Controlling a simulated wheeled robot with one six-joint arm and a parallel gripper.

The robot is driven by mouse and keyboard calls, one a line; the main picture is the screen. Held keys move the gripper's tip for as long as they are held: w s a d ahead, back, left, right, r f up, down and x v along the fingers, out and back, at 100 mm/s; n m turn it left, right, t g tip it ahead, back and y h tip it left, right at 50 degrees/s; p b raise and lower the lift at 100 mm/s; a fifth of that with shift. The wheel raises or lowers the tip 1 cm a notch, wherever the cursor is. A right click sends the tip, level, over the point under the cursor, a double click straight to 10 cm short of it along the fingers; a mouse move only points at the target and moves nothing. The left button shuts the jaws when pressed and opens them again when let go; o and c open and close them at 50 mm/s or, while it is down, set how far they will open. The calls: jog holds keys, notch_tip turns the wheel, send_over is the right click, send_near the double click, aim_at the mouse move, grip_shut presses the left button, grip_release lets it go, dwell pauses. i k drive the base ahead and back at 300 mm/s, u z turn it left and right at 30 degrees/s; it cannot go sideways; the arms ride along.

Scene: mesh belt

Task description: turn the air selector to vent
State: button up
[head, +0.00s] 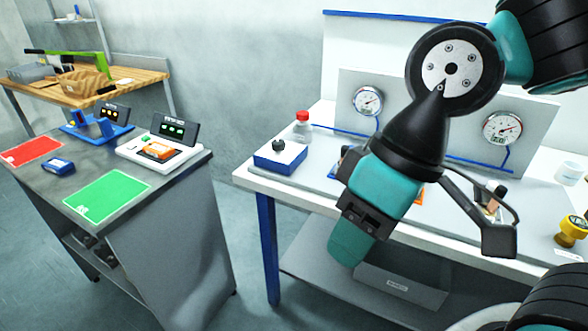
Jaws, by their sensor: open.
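A blue and white box with a black knob (279,150) stands at the left end of the white bench; it may be the air selector, but I can read no label or setting on it. Other bench fittings are partly hidden behind my arm, so I cannot rule out a selector there. My gripper (425,242) hangs in front of the bench, right of the box and apart from it. Its fingers are spread and nothing shows between them.
Two round gauges (367,100) (502,128) sit on the grey back panel. A red-capped bottle (302,126) stands behind the knob box. A yellow-topped item (571,232) is at the right. A grey side table (128,150) with red and green mats stands left, across a floor gap.

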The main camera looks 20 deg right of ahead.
aim_at(278, 145)
jog(key=u, duration=0.85)
jog(key=i, duration=0.85)
jog(key=z, duration=0.6)
